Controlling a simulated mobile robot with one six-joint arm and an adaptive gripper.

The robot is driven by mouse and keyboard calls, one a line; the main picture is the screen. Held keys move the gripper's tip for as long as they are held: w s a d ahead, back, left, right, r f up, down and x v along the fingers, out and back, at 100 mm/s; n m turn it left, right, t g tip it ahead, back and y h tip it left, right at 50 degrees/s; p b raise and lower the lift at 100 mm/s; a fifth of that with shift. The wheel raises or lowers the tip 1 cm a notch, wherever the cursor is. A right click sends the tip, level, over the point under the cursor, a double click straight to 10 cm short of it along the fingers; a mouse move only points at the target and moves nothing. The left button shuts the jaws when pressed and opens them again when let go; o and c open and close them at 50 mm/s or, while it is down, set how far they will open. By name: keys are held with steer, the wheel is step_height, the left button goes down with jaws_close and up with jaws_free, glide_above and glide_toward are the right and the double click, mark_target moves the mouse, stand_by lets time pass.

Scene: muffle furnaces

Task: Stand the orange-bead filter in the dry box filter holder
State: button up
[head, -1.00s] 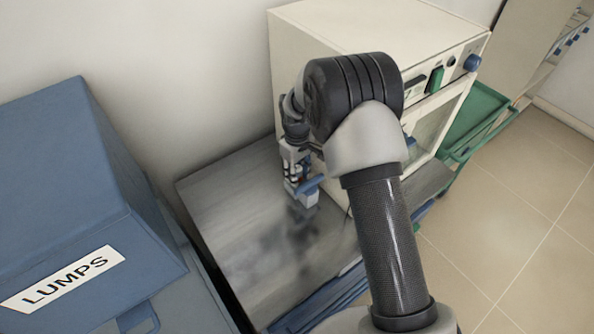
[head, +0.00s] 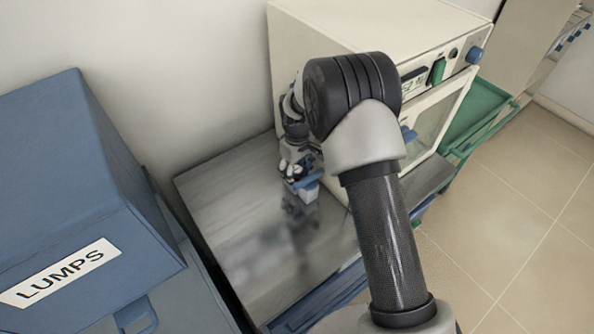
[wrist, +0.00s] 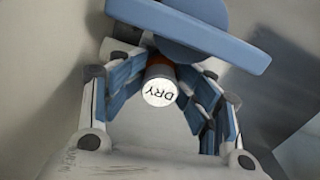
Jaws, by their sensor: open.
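A filter with a white round cap lettered "DRY" (wrist: 159,91) and a strip of orange just beyond the cap (wrist: 161,70) shows in the wrist view. My gripper (wrist: 165,64) has its blue-padded fingers spread on either side of it, with gaps visible beside the cap. A blue disc with a long flat blue bar (wrist: 212,42) lies just past the fingers and covers part of the view there. In the head view my gripper (head: 296,165) is low by the furnace's side, next to a small blue and white fitting (head: 309,186). The filter's lower end and its seat are hidden.
The cream furnace (head: 330,30) stands close to my gripper. A grey metal tabletop (head: 240,225) is bare in front. A blue box labelled LUMPS (head: 60,170) stands at left. A green tray (head: 475,115) is beyond the furnace.

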steer(key=shift+s+f, duration=0.15)
steer(key=shift+f, duration=0.05)
step_height(320, 180, up, 12)
stand_by(0.5)
steer(key=shift+r, duration=0.15)
steer(key=s+d+r+m+t, duration=0.15)
steer(key=s+d+r, duration=0.25)
steer(key=s+r, duration=0.4)
steer(key=s+d+r+m+t, duration=0.1)
steer(key=s+d+r+m, duration=0.25)
steer(key=s+r, duration=0.45)
steer(key=s+d+r+m+t, duration=0.1)
steer(key=s+d, duration=0.1)
steer(key=s, duration=0.6)
steer(key=s+d+r+m+t, duration=0.1)
steer(key=s+d+m, duration=0.1)
steer(key=s, duration=0.6)
steer(key=shift+s, duration=0.35)
steer(key=shift+d, duration=0.1)
steer(key=shift+c, duration=0.2)
